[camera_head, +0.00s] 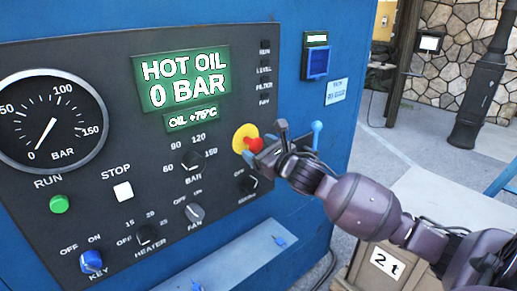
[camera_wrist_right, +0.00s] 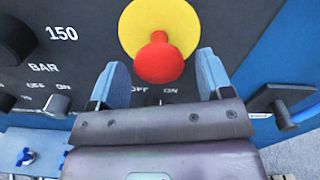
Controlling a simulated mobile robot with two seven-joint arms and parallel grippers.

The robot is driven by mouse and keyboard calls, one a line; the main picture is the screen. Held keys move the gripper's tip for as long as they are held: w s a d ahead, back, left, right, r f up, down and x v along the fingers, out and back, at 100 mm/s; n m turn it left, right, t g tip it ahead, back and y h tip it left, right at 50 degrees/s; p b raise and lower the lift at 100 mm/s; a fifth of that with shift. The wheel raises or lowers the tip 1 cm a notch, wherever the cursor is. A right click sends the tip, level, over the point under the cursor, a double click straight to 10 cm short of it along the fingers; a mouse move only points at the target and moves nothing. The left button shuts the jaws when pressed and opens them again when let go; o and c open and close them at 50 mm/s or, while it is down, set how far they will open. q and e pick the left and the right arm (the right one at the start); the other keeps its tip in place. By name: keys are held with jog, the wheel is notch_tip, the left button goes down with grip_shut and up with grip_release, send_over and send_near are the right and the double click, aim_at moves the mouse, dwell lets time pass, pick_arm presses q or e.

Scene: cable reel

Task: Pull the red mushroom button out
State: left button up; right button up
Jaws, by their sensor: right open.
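The red mushroom button (camera_head: 254,145) sits on a round yellow backing (camera_head: 242,133) at the right of the black control panel (camera_head: 120,215). In the right wrist view the red button (camera_wrist_right: 158,60) stands out from the yellow disc (camera_wrist_right: 140,22), just beyond the gap between my fingers. My right gripper (camera_head: 270,143) is close in front of the button, partly hiding it in the head view. I cannot tell whether a finger touches the button. My left gripper is not in view.
Around the button are a pressure knob (camera_head: 192,160), a fan knob (camera_head: 194,213), a switch (camera_head: 250,184) and a blue-tipped lever (camera_head: 317,128). The green display (camera_head: 182,80) reads HOT OIL 0 BAR. A crate marked 2t (camera_head: 384,262) stands at lower right.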

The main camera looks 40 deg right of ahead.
jog(key=s, duration=1)
jog(key=shift+d+b, duration=0.3)
jog(key=shift+d, duration=0.1)
